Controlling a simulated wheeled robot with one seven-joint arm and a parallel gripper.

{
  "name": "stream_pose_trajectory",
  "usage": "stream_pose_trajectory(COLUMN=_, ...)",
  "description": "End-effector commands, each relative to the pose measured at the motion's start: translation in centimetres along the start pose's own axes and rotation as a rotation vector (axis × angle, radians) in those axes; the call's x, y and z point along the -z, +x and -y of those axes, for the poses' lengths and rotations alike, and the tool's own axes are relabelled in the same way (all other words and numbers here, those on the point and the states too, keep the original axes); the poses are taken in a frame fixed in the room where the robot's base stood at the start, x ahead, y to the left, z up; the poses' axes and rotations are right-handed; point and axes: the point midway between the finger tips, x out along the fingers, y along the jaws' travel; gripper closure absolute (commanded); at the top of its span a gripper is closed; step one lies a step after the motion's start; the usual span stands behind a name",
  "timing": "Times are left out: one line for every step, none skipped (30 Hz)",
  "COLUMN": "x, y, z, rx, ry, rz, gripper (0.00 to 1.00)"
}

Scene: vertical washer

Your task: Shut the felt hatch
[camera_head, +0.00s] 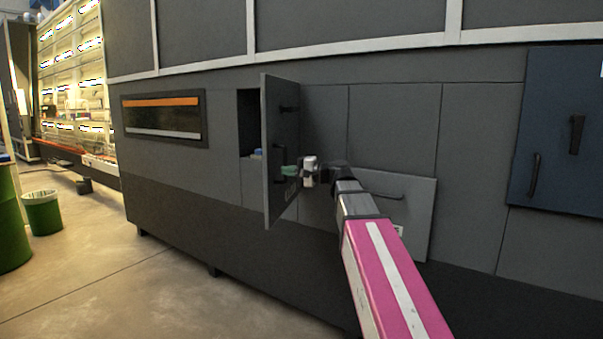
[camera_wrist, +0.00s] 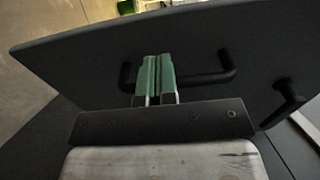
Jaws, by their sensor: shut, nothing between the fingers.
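The felt hatch (camera_head: 280,150) is a dark grey door on the machine's front, and it stands swung open, sticking out from the wall. It has a black bar handle and a smaller black latch on the face turned to me. My gripper (camera_head: 290,171) is at the lower part of this face, with its green fingertips shut and empty. In the wrist view, the fingertips (camera_wrist: 158,75) lie over the hatch's black handle (camera_wrist: 205,75), and the hatch panel (camera_wrist: 70,60) fills much of the picture. I cannot tell whether the fingers touch the handle or panel.
The dark opening (camera_head: 248,115) behind the hatch holds something blue at its bottom. A grey panel with a handle (camera_head: 408,205) is behind my arm. A dark blue door (camera_head: 560,130) is at the right. The floor (camera_head: 170,285) in front is clear.

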Motion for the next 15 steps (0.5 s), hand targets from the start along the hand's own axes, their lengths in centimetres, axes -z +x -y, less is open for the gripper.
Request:
stream_pose_trajectory(x=0.1, y=0.9, z=0.0, rx=0.0, ry=0.0, rz=0.001, gripper=1.0)
stream_pose_trajectory(x=0.1, y=1.3, z=0.0, rx=0.0, ry=0.0, rz=0.001, gripper=1.0)
stream_pose_trajectory(x=0.1, y=1.8, z=0.0, rx=0.0, ry=0.0, rz=0.001, gripper=1.0)
stream_pose_trajectory(x=0.1, y=2.1, z=0.0, rx=-0.001, ry=0.0, rz=0.001, gripper=1.0)
stream_pose_trajectory(x=0.1, y=2.4, z=0.0, rx=-0.001, ry=0.0, rz=0.001, gripper=1.0)
stream_pose_trajectory(x=0.1, y=2.7, z=0.0, rx=-0.001, ry=0.0, rz=0.0, gripper=1.0)
stream_pose_trajectory(x=0.1, y=3.0, z=0.0, rx=-0.001, ry=0.0, rz=0.0, gripper=1.0)
stream_pose_trajectory(x=0.1, y=3.1, z=0.0, rx=-0.001, ry=0.0, rz=0.0, gripper=1.0)
stream_pose_trajectory(x=0.0, y=3.3, z=0.0, rx=-0.001, ry=0.0, rz=0.0, gripper=1.0)
stream_pose_trajectory(x=0.0, y=3.4, z=0.0, rx=-0.001, ry=0.0, rz=-0.001, gripper=1.0)
stream_pose_trajectory(x=0.0, y=3.5, z=0.0, rx=-0.001, ry=0.0, rz=-0.001, gripper=1.0)
stream_pose_trajectory(x=0.0, y=3.5, z=0.0, rx=-0.001, ry=0.0, rz=-0.001, gripper=1.0)
stream_pose_trajectory(x=0.0, y=3.6, z=0.0, rx=-0.001, ry=0.0, rz=-0.001, gripper=1.0)
stream_pose_trajectory(x=0.0, y=3.6, z=0.0, rx=-0.001, ry=0.0, rz=-0.001, gripper=1.0)
stream_pose_trajectory(x=0.0, y=3.6, z=0.0, rx=-0.001, ry=0.0, rz=-0.001, gripper=1.0)
